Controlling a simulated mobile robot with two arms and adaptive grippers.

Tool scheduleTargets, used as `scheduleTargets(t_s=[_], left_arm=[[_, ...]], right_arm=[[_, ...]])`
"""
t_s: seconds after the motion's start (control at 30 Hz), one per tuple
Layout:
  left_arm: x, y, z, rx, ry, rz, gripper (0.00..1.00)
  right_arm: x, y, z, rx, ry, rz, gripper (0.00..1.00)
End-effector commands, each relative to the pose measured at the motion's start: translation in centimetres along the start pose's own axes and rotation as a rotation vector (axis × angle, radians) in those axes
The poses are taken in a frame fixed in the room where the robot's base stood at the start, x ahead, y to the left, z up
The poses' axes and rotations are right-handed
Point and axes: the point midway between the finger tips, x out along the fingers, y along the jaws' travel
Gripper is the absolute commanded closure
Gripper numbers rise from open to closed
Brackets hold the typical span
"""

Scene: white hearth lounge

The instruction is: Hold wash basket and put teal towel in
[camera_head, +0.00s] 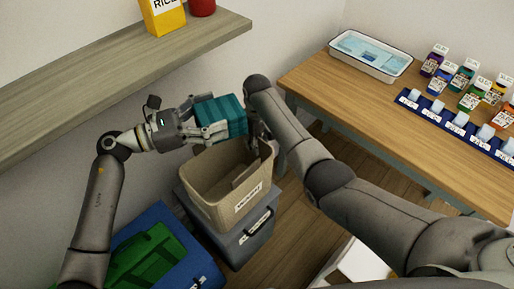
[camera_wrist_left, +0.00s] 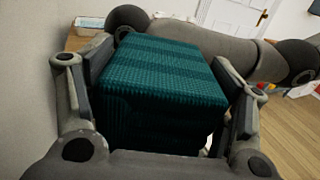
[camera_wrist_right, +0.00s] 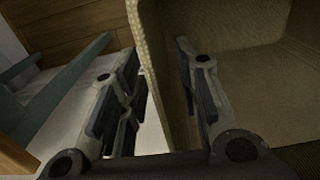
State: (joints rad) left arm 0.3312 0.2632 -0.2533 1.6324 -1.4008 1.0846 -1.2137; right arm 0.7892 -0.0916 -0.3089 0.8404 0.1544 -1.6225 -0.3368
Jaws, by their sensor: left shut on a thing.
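The teal towel (camera_head: 222,116) is a folded, ribbed block. My left gripper (camera_head: 208,117) is shut on it, with a finger on each side, above the left part of the basket; the towel also fills the middle of the left wrist view (camera_wrist_left: 160,75). The beige wash basket (camera_head: 212,197) has a white label and an open top. My right gripper (camera_wrist_right: 160,80) is at the basket's right rim, with one finger inside and one outside the wall (camera_wrist_right: 165,110). A gap shows between the outer finger and the wall. My right arm partly hides this gripper in the head view.
The basket stands on a grey bin (camera_head: 238,246). A blue box (camera_head: 195,262) with a green item (camera_head: 145,258) is at lower left. A shelf (camera_head: 90,90) runs along the left wall. A wooden table (camera_head: 400,120) with a white tray (camera_head: 371,57) and bottles is at right.

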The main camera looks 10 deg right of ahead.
Motion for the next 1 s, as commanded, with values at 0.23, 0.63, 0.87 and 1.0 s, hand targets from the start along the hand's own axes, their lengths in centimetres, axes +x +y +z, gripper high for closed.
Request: scheduleTargets(t_s=[0.23, 0.63, 0.87, 1.0], left_arm=[[0.0, 0.0, 0.1, 0.001, -0.002, 0.0, 0.57], [0.0, 0.0, 0.1, 0.001, -0.002, 0.0, 0.57], [0.0, 0.0, 0.1, 0.001, -0.002, 0.0, 0.57], [0.0, 0.0, 0.1, 0.001, -0.002, 0.0, 0.57]], right_arm=[[3.1, -0.1, 0.0, -0.001, -0.001, -0.001, 0.7], [4.1, -0.1, 0.0, -0.002, 0.002, 0.0, 0.7], [4.1, -0.1, 0.0, -0.002, 0.002, 0.0, 0.88], [4.0, 0.0, 0.0, -0.002, 0.002, 0.0, 1.0]])
